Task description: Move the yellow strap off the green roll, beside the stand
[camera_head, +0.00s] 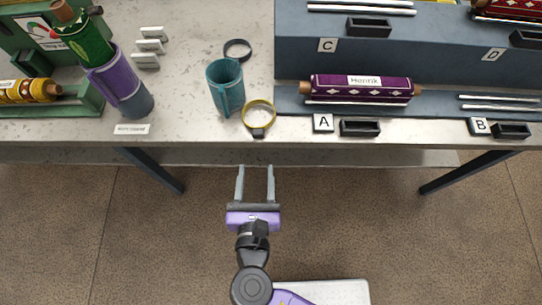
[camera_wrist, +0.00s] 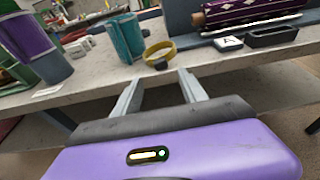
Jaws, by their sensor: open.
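The yellow strap (camera_head: 258,113) is a ring with a dark buckle. It lies on the table near the front edge, just left of the grey stand (camera_head: 290,101); it also shows in the wrist view (camera_wrist: 160,48). A green roll (camera_head: 88,42) with a wooden end sticks up, tilted, out of a purple and grey cup at the left, apart from the strap. My gripper (camera_head: 255,169) is open and empty, in front of the table edge and below the strap in the picture. In the wrist view its fingers (camera_wrist: 160,80) point toward the strap.
A teal cup (camera_head: 226,88) stands close left of the strap, with a dark ring (camera_head: 238,49) behind it. A purple roll (camera_head: 361,89) lies on the grey stand, right of the strap. Green stand (camera_head: 80,107) with a yellow roll is far left. Table between cups is clear.

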